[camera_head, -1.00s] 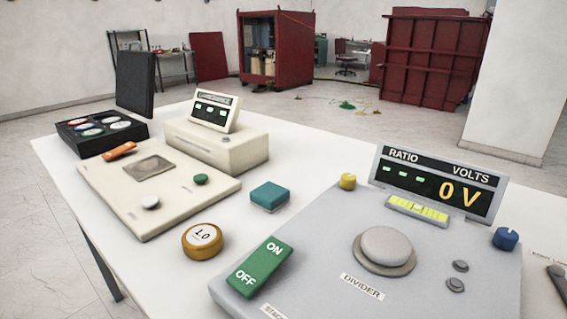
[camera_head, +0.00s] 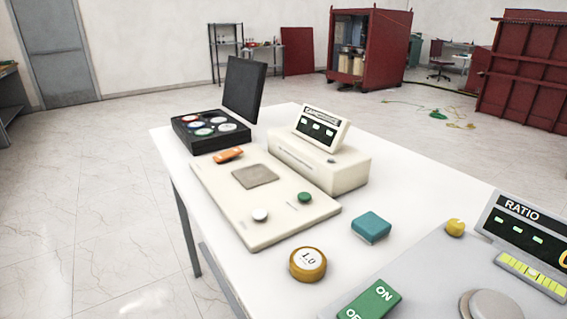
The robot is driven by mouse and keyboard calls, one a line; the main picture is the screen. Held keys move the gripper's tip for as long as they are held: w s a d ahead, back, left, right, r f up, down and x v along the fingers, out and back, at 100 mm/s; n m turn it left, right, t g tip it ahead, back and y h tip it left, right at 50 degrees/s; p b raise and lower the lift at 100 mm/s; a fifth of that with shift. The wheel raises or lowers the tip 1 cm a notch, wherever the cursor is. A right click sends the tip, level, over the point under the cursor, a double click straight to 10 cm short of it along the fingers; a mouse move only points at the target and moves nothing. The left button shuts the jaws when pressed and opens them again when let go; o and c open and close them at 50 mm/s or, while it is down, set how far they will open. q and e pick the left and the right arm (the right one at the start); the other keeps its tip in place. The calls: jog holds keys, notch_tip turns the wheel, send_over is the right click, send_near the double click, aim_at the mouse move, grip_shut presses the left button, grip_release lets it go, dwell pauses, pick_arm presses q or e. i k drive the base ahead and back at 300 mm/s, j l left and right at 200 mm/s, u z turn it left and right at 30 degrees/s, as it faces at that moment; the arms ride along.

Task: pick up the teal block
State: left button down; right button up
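The teal block (camera_head: 371,227) lies flat on the white table, between the cream panel device and the grey divider box. Nothing touches it from above and its top is fully visible. Neither of my grippers shows in the head view.
Around the block are a gold 1.0 weight (camera_head: 308,264), the cream panel (camera_head: 262,205), a cream meter box (camera_head: 318,165) and the grey divider box (camera_head: 430,285) with a green switch (camera_head: 369,302). A black open case (camera_head: 211,131) stands at the table's far left. Bare tabletop (camera_head: 420,185) lies behind the block.

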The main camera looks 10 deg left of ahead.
aim_at(371, 228)
jog(key=i+j, duration=0.3)
jog(key=i+j+u, duration=0.1)
jog(key=i+j, duration=0.2)
jog(key=i, duration=0.2)
